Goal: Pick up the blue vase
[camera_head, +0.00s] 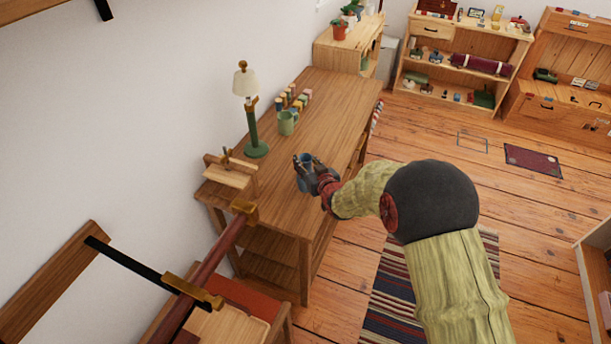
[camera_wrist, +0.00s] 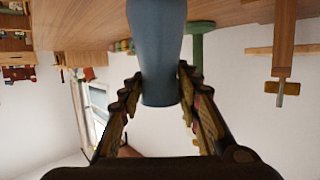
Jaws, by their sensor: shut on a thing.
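The blue vase (camera_head: 304,161) stands at the near end of the wooden desk (camera_head: 335,98) in the head view, partly hidden by my gripper (camera_head: 310,172). In the wrist view the blue vase (camera_wrist: 157,45) is in the middle, between the two fingers of my gripper (camera_wrist: 161,85), which are shut on it from both sides near one end. The wrist picture appears upside down. I cannot tell whether the vase's base touches the desk.
A green lamp (camera_head: 251,130), a green mug (camera_head: 287,122) and a small wooden stand (camera_head: 230,172) are on the desk left of and behind the vase. A brown rail (camera_head: 213,252) crosses the lower left. Open floor (camera_head: 420,130) lies right of the desk.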

